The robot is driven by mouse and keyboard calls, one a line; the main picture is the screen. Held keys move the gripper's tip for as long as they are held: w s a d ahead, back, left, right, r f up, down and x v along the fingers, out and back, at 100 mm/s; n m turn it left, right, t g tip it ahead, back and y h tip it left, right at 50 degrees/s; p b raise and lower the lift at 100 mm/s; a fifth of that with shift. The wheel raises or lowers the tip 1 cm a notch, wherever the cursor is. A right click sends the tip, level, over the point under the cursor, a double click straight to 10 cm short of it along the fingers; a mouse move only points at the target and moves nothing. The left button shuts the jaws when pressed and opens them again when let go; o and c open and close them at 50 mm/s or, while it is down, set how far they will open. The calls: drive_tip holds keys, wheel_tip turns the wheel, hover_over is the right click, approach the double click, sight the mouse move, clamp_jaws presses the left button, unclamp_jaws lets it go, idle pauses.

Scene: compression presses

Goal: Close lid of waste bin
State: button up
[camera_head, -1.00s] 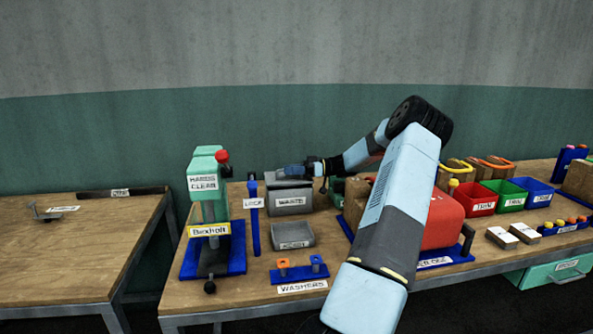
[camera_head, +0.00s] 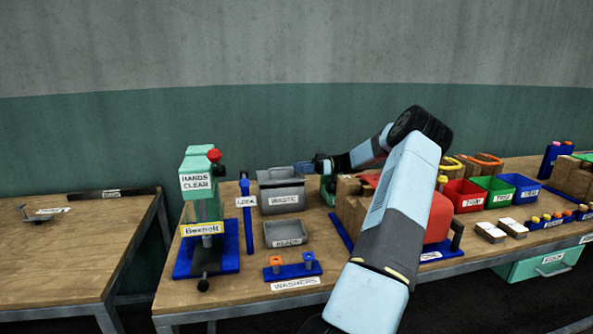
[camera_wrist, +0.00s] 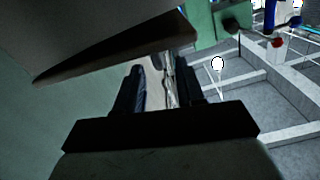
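The waste bin (camera_head: 266,204) is a grey box with a "WASTE" label, standing toward the back of the bench in the head view. Its top looks grey, but I cannot tell the lid's exact angle. My gripper (camera_head: 308,166) is at the bin's back right top corner; contact cannot be made out. In the wrist view my gripper (camera_wrist: 156,82) shows two dark fingers with a narrow gap and nothing clearly between them. A large grey panel with a dark edge (camera_wrist: 120,48) fills the upper left there, close to the fingers; it may be the lid.
A grey tray (camera_head: 288,240) sits in front of the bin. A blue post (camera_head: 247,215) and a green press (camera_head: 198,180) stand to its left. My arm passes over a red case (camera_head: 440,218) at right. Red, green and blue bins stand farther right.

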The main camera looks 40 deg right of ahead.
drive_tip(key=shift+s+d, duration=0.35)
drive_tip(key=shift+d, duration=0.3)
drive_tip(key=shift+c, duration=0.5)
